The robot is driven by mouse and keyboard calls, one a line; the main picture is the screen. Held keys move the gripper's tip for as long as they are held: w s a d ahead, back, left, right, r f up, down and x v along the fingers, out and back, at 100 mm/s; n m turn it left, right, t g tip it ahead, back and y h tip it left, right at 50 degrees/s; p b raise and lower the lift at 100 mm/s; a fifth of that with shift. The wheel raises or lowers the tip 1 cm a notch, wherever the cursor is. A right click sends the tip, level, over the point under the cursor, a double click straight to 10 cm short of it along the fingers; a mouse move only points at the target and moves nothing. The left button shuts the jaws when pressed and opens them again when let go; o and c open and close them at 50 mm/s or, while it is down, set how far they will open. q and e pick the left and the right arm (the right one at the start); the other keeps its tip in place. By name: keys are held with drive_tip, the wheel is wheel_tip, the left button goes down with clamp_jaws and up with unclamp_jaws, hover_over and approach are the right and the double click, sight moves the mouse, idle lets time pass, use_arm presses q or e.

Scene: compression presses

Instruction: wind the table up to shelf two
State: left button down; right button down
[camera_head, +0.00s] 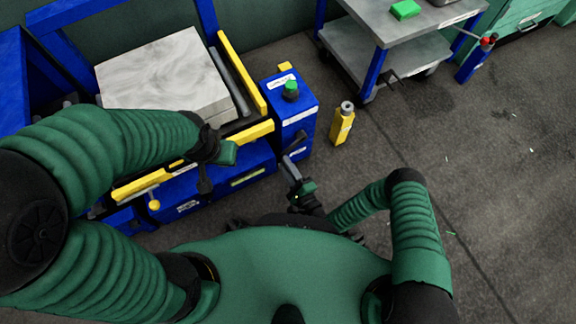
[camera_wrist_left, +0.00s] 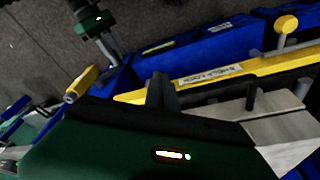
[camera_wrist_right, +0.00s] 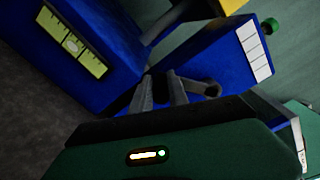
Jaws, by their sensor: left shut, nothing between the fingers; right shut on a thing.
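A blue press frame with yellow bars (camera_head: 240,72) holds a stack of pale grey slabs (camera_head: 165,75) at the upper left. A blue box (camera_head: 290,122) with a green knob stands at its right end. A dark grey crank (camera_head: 296,149) sticks out from the box's front; it also shows in the right wrist view (camera_wrist_right: 205,88). My right gripper (camera_head: 293,172) is shut on the crank, whose grip is mostly hidden between the fingers. My left gripper (camera_head: 204,183) is shut and empty, in front of the yellow front bar (camera_wrist_left: 210,79).
A yellow bottle-like post (camera_head: 342,124) stands on the floor right of the blue box. A grey two-level trolley (camera_head: 400,45) with a green block (camera_head: 405,9) is at the upper right, beside a blue post (camera_head: 474,62). The floor at the right is clear.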

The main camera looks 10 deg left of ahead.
drive_tip(key=shift+w+a+r+m, duration=0.15)
drive_tip(key=shift+a+r+m, duration=0.05)
drive_tip(key=shift+r+m, duration=1.1)
drive_tip(key=shift+w, duration=0.1)
idle(0.7)
drive_tip(key=c, duration=1.5)
unclamp_jaws()
drive_tip(key=shift+o, duration=1)
drive_tip(key=shift+s+f, duration=0.1)
drive_tip(key=shift+s, duration=0.1)
drive_tip(key=shift+s, duration=0.1)
